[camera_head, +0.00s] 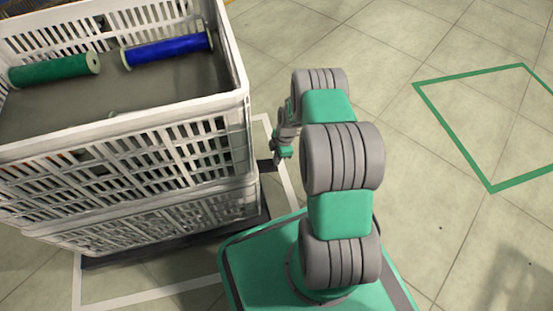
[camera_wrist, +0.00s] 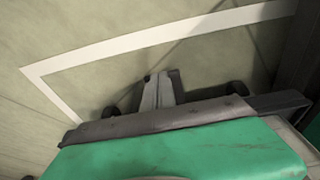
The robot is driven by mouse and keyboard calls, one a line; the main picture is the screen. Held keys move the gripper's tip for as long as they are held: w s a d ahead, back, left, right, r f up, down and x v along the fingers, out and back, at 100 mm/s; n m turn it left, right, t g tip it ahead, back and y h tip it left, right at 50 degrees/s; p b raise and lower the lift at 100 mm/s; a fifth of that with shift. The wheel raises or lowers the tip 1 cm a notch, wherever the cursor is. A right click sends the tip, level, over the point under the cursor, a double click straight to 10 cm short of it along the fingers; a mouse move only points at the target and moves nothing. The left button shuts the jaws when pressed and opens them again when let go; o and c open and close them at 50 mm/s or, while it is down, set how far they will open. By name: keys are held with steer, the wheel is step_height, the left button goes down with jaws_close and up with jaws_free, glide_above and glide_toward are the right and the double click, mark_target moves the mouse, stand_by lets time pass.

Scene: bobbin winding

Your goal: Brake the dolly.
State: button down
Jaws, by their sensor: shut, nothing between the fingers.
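The dolly (camera_head: 160,246) is a low dark base under two stacked white crates, at the left in the head view. A small dark tab (camera_head: 267,166) shows beside the crates' right side, near the floor; I cannot tell for sure that it is the brake pedal. My gripper (camera_head: 279,158) is just right of the crates, low, and close to that tab. Whether it touches the tab cannot be told. In the wrist view my gripper (camera_wrist: 160,76) has its fingers together with nothing between them, over the floor. The dolly's wheels are hidden in the head view.
The upper white crate (camera_head: 175,118) holds a green bobbin (camera_head: 52,70) and a blue bobbin (camera_head: 166,50). A white floor line (camera_head: 150,294) runs around the dolly. A green floor outline (camera_head: 455,128) at the right is empty, with clear tiles around it.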

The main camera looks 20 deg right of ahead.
steer(key=d+r+p, duration=0.6)
steer(key=d+r, duration=0.1)
steer(key=r, duration=0.4)
steer(key=shift+s+r, duration=0.35)
steer(key=shift+s, duration=0.05)
steer(key=shift+d, duration=0.1)
